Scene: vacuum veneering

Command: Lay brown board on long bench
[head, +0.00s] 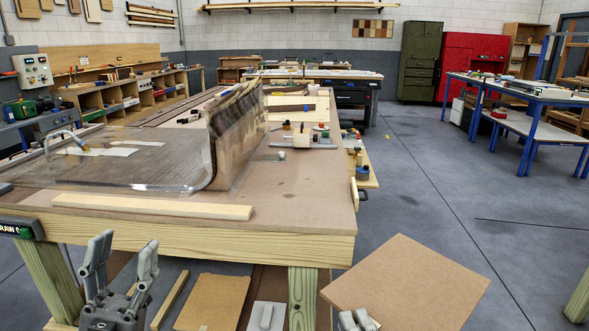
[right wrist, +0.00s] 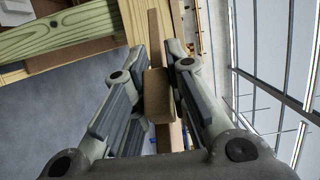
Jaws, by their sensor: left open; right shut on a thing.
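The brown board (head: 412,284) is a flat, square-looking panel off the front right corner of the long bench (head: 300,197). My right gripper (head: 357,319) is shut on the board's near edge; only its fingertips show in the head view. In the right wrist view the board (right wrist: 158,95) shows nearly edge-on between the two fingers. The board appears apart from the bench, held in the air beside it. My left gripper (head: 124,247) is open and empty in front of the bench's front edge, at the lower left.
A clear sheet or bag (head: 130,165) and a tall curved panel (head: 238,130) occupy the bench's left part. A pale wood strip (head: 150,206) lies along the front. The bench's front right top is bare. Tools and small pots stand farther back. Blue-legged tables (head: 530,95) stand right.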

